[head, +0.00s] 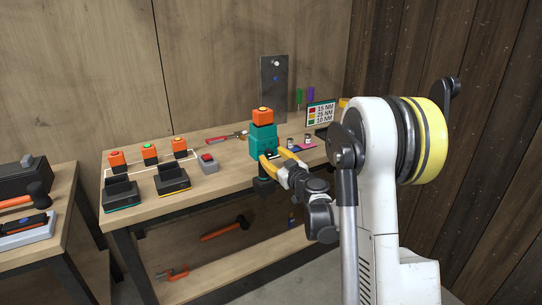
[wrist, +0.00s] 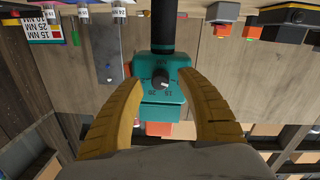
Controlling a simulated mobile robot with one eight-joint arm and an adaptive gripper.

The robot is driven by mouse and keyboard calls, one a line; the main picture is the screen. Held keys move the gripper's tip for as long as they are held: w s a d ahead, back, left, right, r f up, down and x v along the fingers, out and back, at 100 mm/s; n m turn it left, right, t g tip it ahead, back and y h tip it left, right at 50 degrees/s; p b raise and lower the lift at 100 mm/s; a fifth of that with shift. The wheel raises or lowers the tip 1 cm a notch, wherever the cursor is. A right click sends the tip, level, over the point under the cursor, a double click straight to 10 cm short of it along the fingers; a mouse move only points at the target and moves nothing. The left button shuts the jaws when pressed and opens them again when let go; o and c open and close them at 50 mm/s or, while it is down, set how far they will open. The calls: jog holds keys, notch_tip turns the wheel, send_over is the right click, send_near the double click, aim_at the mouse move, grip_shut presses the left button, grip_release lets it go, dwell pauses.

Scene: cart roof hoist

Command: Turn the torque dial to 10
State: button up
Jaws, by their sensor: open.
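The teal power tool (head: 262,143) stands upright at the front edge of the workbench, with an orange block on top and a dark lower end. In the wrist view the tool (wrist: 162,112) appears upside down, and its dark round torque dial (wrist: 160,80) faces the camera. Small numbers are printed by the dial, one looking like 15; the setting is too small to read surely. My gripper (head: 277,155) has yellow fingers and is open at the tool's front. In the wrist view its fingers (wrist: 160,77) stand on both sides of the dial, seemingly without gripping it.
A sign (head: 320,113) lists 15 NM red, 25 NM yellow, 10 NM green. A side table (head: 60,215) holds tools.

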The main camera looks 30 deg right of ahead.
jog(key=s, duration=1)
jog(key=shift+s+r, duration=0.2)
jog(key=shift+s, duration=0.15)
jog(key=shift+a, duration=0.2)
jog(key=s+a+r+g+y, duration=0.1)
jog(key=s+a+g+y, duration=0.2)
jog(key=a, duration=0.7)
jog(key=s+a+r+g+y, duration=0.1)
jog(key=s+a+g, duration=0.2)
jog(key=s+a, duration=0.45)
jog(key=s+a+f+m+g+h, duration=0.1)
jog(key=s+f+g, duration=0.1)
jog(key=s, duration=0.6)
jog(key=s+a+f+m+g+h, duration=0.1)
jog(key=s+a+f+g+h, duration=0.1)
jog(key=s, duration=0.6)
jog(key=shift+s+a+f+g+h, duration=0.15)
jog(key=shift+s+a+g+h, duration=0.05)
jog(key=shift+a+g+h, duration=0.1)
